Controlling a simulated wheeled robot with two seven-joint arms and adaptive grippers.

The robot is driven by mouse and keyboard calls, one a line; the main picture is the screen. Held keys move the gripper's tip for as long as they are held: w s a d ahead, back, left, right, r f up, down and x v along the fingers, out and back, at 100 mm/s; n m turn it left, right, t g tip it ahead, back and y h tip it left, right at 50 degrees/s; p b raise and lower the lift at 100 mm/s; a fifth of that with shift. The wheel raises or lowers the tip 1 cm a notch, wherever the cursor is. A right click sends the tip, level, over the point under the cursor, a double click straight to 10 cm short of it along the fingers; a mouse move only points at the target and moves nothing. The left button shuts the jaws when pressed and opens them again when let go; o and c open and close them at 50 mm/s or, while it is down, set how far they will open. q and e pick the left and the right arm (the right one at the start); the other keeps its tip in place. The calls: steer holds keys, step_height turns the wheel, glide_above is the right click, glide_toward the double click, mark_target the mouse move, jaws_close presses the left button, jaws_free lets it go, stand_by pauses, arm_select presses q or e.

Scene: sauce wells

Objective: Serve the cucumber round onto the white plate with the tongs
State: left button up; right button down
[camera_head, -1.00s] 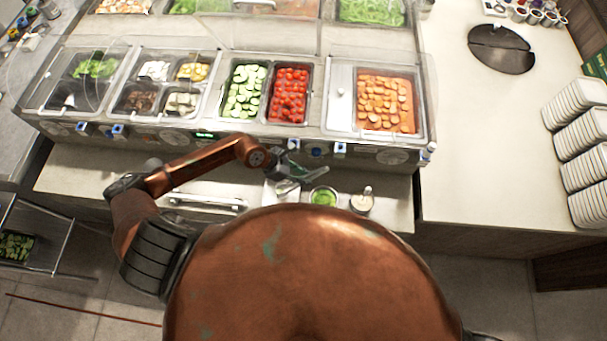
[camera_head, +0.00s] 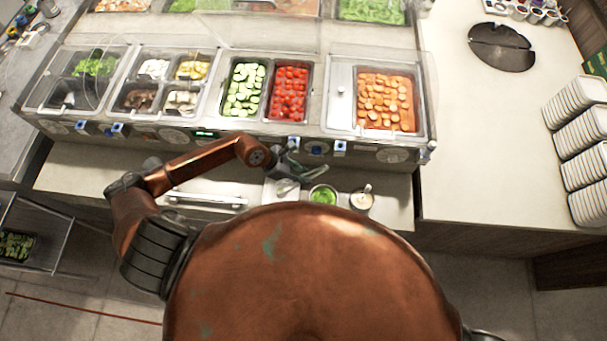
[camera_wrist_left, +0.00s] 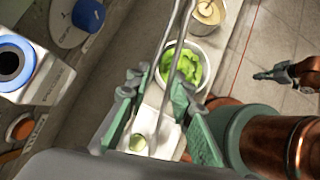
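My left gripper (camera_head: 288,175) hangs over the near counter. In the left wrist view its green finger pads (camera_wrist_left: 158,125) are spread apart, with the metal tongs (camera_wrist_left: 168,75) between them. I cannot tell whether the pads touch the tongs. The white plate (camera_wrist_left: 154,122) lies beneath the fingers; part of it also shows in the head view (camera_head: 270,193). A pale green cucumber round (camera_wrist_left: 138,143) shows over the plate, near the lower end of the tongs; contact is unclear. My right gripper (camera_wrist_left: 266,76) is small in the left wrist view, away from the counter.
A bowl of greens (camera_head: 323,196) and a cup of pale sauce (camera_head: 362,200) stand right of the plate. Behind are the cucumber pan (camera_head: 245,90), tomato pan (camera_head: 289,92) and carrot pan (camera_head: 386,100) under a clear guard. The right counter (camera_head: 480,150) is largely bare.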

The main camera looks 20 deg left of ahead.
arm_select(q)
step_height(320, 180, up, 10)
steer(key=p, duration=0.6)
